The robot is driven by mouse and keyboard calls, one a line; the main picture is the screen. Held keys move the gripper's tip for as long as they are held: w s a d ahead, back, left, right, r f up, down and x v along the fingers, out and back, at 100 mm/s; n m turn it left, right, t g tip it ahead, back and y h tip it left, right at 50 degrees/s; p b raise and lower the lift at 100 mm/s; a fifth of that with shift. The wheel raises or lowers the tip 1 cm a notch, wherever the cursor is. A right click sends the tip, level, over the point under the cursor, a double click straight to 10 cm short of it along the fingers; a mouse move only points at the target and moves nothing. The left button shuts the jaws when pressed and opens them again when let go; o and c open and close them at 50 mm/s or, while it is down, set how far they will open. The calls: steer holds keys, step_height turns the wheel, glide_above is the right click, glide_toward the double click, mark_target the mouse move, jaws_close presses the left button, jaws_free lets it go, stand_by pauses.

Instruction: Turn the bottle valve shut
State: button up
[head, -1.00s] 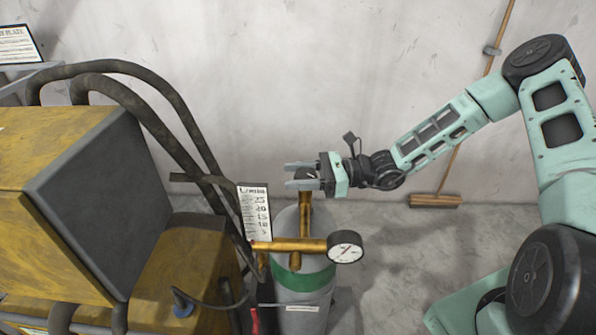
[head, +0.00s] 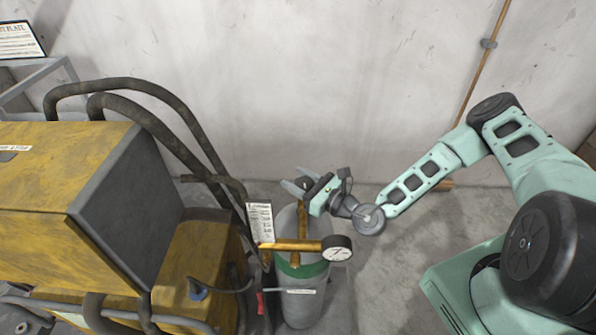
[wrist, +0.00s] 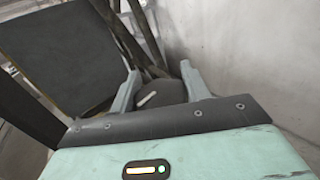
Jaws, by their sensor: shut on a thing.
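The knob is mostly hidden by the gripper in the head view.
A brass regulator (head: 290,245) with a round gauge (head: 337,248) and a flow scale card (head: 260,222) sits just below the gripper. The yellow machine (head: 60,175) and dark hoses (head: 165,100) stand left. Floor right of the bottle is clear.

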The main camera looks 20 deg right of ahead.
mark_target(299, 179)
steer(key=shift+h, duration=0.3)
steer(key=o, duration=1)
step_height(299, 179, up, 10)
steer(key=shift+b, duration=1.25)
steer(key=shift+f, duration=0.1)
